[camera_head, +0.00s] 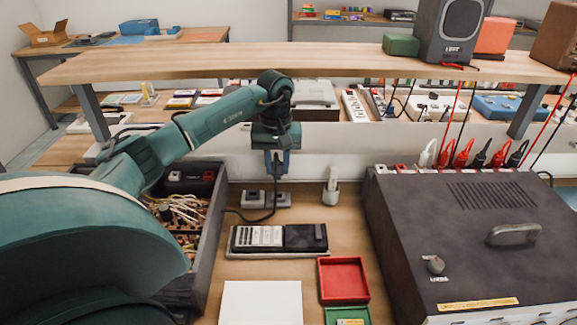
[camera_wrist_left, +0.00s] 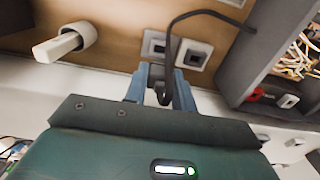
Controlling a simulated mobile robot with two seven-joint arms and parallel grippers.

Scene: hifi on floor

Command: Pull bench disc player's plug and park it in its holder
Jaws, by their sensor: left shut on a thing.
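My left gripper (camera_head: 275,172) is shut on a dark plug at the end of a black cord, above the back of the bench. The wrist view shows the two blue fingers (camera_wrist_left: 161,92) on either side of the dark plug (camera_wrist_left: 165,90), mostly hidden between them. The cord (camera_head: 240,217) hangs from the gripper and curves left to the open grey chassis (camera_head: 215,215). Two grey square fittings, left (camera_head: 252,199) and right (camera_head: 279,200), lie on the bench below the gripper, apart from it. Which unit is the disc player is unclear. My right gripper is out of view.
A white cup with a pale upright piece (camera_head: 332,190) stands right of the fittings. A keypad unit (camera_head: 278,239), red tray (camera_head: 343,280) and white board (camera_head: 261,302) lie nearer. A large dark case (camera_head: 470,235) bounds the right; a wooden shelf (camera_head: 300,60) spans behind.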

